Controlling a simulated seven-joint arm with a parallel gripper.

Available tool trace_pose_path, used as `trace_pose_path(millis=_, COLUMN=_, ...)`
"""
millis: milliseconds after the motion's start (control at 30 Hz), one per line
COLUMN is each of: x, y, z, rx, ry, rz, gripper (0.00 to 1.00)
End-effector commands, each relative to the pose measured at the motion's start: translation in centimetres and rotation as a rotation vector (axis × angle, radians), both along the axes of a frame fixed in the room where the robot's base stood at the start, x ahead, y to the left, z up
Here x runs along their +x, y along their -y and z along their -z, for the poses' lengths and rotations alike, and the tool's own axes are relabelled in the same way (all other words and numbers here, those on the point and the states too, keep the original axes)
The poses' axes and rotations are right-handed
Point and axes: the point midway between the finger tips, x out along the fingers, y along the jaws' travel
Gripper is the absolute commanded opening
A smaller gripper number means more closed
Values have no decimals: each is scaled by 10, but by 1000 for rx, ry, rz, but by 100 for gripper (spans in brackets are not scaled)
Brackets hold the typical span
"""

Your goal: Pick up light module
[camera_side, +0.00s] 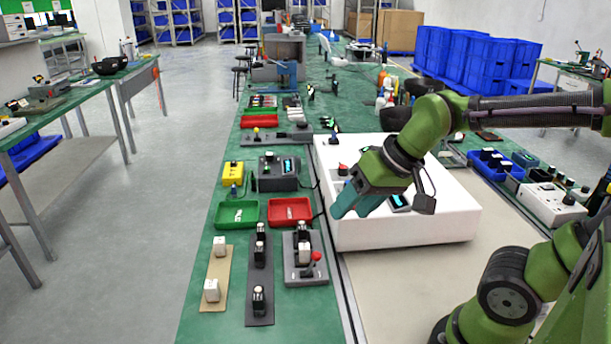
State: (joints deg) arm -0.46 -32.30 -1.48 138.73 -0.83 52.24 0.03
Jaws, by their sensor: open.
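I cannot tell for certain which piece is the light module. A grey fixture (306,272) with a red-knobbed lever holds a white-and-black piece (304,251). My gripper (342,206) is teal, open, and points down-left over the left part of the white platform (440,222), apart from these pieces. Its fingertips show little detail.
A green tray (237,213) and a red tray (290,211) lie behind the strips. Farther back are a yellow box (233,172) and a dark device with a screen (279,172). A blue bin (496,165) and a white control box (550,204) stand at right.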

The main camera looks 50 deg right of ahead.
Motion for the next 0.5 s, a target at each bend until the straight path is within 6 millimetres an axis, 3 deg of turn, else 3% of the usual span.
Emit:
trace_pose_path(millis=267, x=90, y=32, z=16, rx=-5, ry=-261, rz=106, gripper=53)
trace_pose_path(millis=500, x=161, y=68, z=46, rx=-53, ry=-461, rz=253, gripper=53)
